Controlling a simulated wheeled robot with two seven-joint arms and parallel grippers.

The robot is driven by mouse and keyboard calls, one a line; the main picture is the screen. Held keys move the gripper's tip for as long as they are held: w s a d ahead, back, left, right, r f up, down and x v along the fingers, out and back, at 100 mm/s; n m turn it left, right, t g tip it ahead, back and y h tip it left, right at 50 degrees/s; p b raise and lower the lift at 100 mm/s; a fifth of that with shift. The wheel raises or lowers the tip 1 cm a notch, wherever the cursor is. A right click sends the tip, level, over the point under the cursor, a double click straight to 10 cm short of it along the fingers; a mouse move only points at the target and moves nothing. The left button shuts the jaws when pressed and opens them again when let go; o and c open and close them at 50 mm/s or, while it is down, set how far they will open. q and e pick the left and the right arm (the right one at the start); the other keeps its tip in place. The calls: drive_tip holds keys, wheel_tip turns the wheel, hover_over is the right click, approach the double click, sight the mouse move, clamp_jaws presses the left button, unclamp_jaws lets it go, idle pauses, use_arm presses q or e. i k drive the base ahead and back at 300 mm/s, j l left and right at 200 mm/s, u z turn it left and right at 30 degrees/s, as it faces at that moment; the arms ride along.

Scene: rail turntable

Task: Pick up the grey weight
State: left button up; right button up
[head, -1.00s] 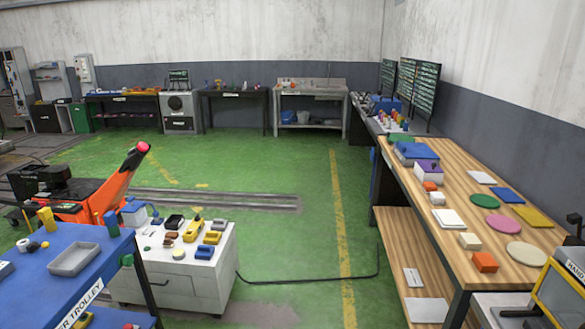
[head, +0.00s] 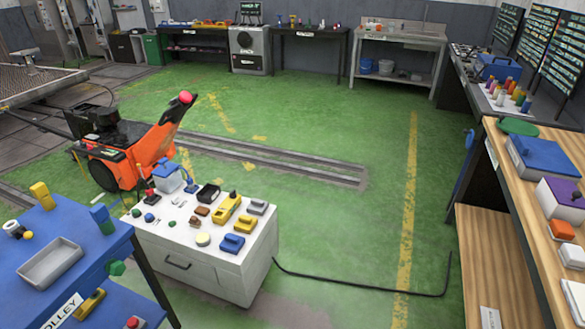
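A small grey block-like object (head: 257,207) lies near the right back edge of the top of the white cabinet (head: 262,240). It looks like the grey weight, but it is too small to be sure. Neither of my grippers shows in the head view.
A blue trolley (head: 95,240) with a grey tray (head: 49,262) stands at the lower left. An orange machine (head: 150,145) is behind the cabinet. A wooden bench (head: 515,207) stands at the right. A black cable (head: 360,288) crosses the green floor between cabinet and bench.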

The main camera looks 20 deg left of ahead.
sight(258, 207)
drive_tip(key=i, duration=1.7)
drive_tip(key=u, duration=0.05)
